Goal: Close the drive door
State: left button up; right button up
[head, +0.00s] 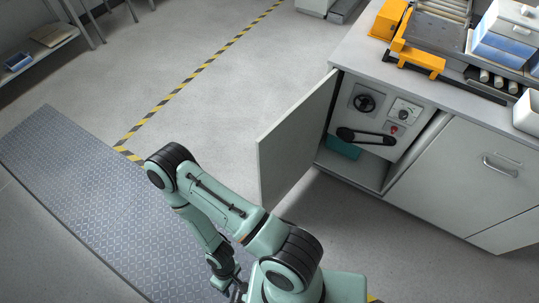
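The drive door (296,140) is a grey-white panel on the left side of the cabinet's open compartment. It stands swung well out from the opening. The compartment shows a drive panel (383,120) with a black handwheel, a dial, a red button and a black belt. My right arm reaches up from the bottom and bends back down to the left. My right gripper (238,291) is at the bottom edge, small, dark and partly cut off; its fingers are unclear. It is below and left of the door, apart from it. My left gripper is not in view.
A closed cabinet front with a handle (502,168) is right of the compartment. The worktop (368,57) carries yellow-framed rollers and blue-white boxes. A teal block (343,147) lies low in the compartment.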

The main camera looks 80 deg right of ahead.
aim_at(285, 152)
jog(key=i+z, duration=0.3)
jog(key=z, duration=0.2)
jog(key=i+z, duration=0.25)
jog(key=z, duration=0.2)
jog(key=i+j+z, duration=0.15)
jog(key=i+z, duration=0.15)
jog(key=z, duration=0.2)
jog(key=i+z, duration=0.15)
jog(key=z, duration=0.25)
jog(key=i+z, duration=0.1)
jog(key=z, duration=0.3)
jog(key=i+j+z, duration=0.1)
jog(key=z, duration=0.3)
jog(key=i+j+z, duration=0.1)
jog(key=z, duration=0.3)
jog(key=i+j+z, duration=0.15)
jog(key=z, duration=0.3)
jog(key=i+j+z, duration=0.15)
jog(key=z, duration=0.3)
jog(key=j+z, duration=0.25)
jog(key=z, duration=0.2)
jog(key=i+j+z, duration=0.2)
jog(key=j+z, duration=0.2)
jog(key=j, duration=0.2)
jog(key=i+j+z, duration=0.15)
jog(key=j, duration=0.2)
